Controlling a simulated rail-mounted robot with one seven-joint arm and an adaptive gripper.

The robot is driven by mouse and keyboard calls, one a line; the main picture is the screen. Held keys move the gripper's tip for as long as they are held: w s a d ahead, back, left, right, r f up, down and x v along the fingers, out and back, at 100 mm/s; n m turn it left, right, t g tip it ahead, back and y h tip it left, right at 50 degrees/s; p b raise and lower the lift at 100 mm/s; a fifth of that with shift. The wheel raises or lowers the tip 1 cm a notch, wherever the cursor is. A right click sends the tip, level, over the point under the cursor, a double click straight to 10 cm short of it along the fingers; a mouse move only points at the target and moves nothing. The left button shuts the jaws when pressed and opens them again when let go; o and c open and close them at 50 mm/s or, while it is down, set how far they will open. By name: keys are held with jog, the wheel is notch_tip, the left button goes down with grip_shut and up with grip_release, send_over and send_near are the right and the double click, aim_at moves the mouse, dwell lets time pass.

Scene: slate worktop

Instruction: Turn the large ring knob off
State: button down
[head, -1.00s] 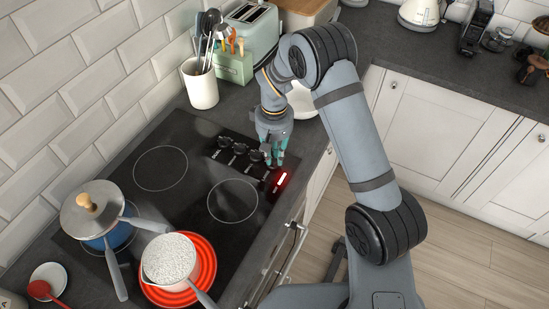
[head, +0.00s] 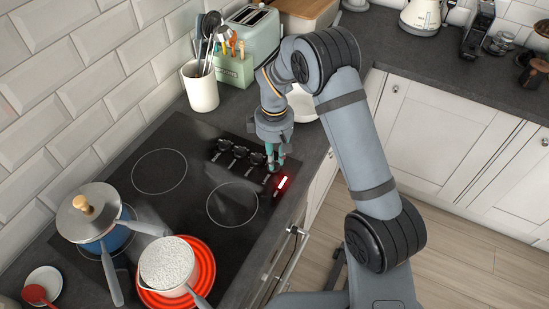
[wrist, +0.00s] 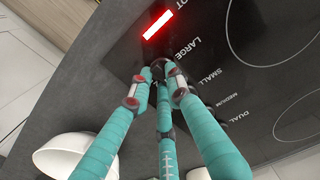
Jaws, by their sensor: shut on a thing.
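The large ring knob (wrist: 157,72) is a small dark knob beside the printed word LARGE in the wrist view. My gripper (wrist: 160,76) has its teal fingers shut around this knob, and they hide most of it and its pointer. In the head view my gripper (head: 275,166) is at the right end of the row of black knobs (head: 240,152) on the hob. A cooking ring (head: 207,266) glows red-orange under a white pan (head: 168,262). The red indicator light (head: 282,183) is lit; it also shows in the wrist view (wrist: 158,25).
A utensil pot (head: 201,88), a green box (head: 235,70) and a toaster (head: 250,35) stand behind the knobs. A white bowl (wrist: 65,155) is near the gripper.

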dwell(0.4)
jog(key=c, duration=1.6)
grip_release()
jog(key=shift+c, duration=0.2)
notch_tip(320, 180, up, 12)
notch_tip(320, 180, down, 12)
jog(key=shift+f, duration=0.1)
